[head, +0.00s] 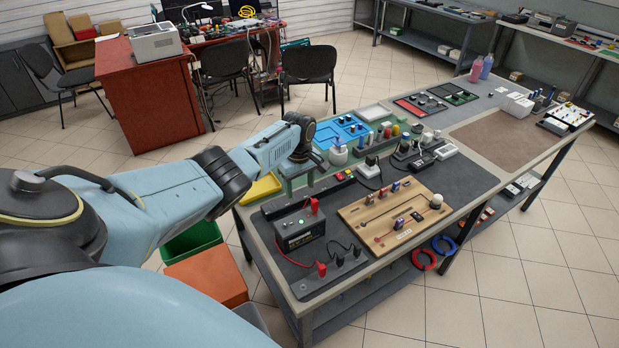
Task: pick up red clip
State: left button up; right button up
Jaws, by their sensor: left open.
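A black battery-like box (299,229) stands on the dark mat at the near left of the bench. A red clip (314,205) sits upright on its top at the right. Thin leads run near both. My left gripper (300,181) points down above the bench's left end, behind the box and apart from both clips. It is open, and I see nothing between its fingers. My right gripper is not in view.
A wooden board (396,217) with levers and a knob lies right of the box. A blue tray (342,131), posts and small devices stand behind. A brown mat (502,135) at the right is clear. Red (424,260) and blue rings hang at the front edge.

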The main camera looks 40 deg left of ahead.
aim_at(322, 269)
jog(key=u, duration=1.2)
